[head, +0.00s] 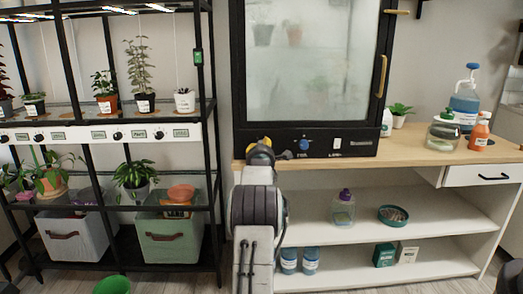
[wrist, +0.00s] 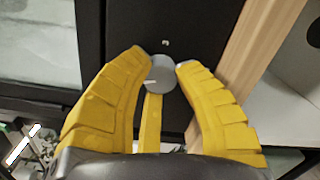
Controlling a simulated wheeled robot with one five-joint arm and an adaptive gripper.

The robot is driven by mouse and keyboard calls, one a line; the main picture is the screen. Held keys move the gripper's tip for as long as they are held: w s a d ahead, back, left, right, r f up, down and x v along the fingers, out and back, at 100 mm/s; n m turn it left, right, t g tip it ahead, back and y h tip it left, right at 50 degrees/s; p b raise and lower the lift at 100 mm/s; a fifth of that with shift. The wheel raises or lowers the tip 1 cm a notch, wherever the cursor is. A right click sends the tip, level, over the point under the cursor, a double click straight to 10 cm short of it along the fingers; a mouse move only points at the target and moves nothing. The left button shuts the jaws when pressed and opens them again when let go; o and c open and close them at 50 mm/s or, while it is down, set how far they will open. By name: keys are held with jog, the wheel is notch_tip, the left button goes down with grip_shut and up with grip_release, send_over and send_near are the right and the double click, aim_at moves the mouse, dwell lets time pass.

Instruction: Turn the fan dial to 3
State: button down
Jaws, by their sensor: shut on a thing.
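A round grey dial (wrist: 160,75) sits on the black front panel in the wrist view. It has a short pale pointer line toward its left side, and a small pale mark shows on the panel above it.
A blue dial (head: 304,145) and a white switch (head: 337,143) are on the same panel, right of my gripper. The fogged glass cabinet (head: 310,75) stands above. A plant rack (head: 110,130) is at the left. The wooden counter (head: 420,148) holds bottles at the right.

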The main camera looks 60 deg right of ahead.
jog(key=shift+m+b, duration=0.85)
jog(key=shift+m, duration=0.25)
jog(key=shift+w+r+m+b, duration=0.15)
jog(key=shift+m+b, duration=0.2)
jog(key=shift+m, duration=0.75)
jog(key=c, duration=0.9)
grip_release()
jog(key=shift+a, duration=0.15)
jog(key=shift+v, duration=5.9)
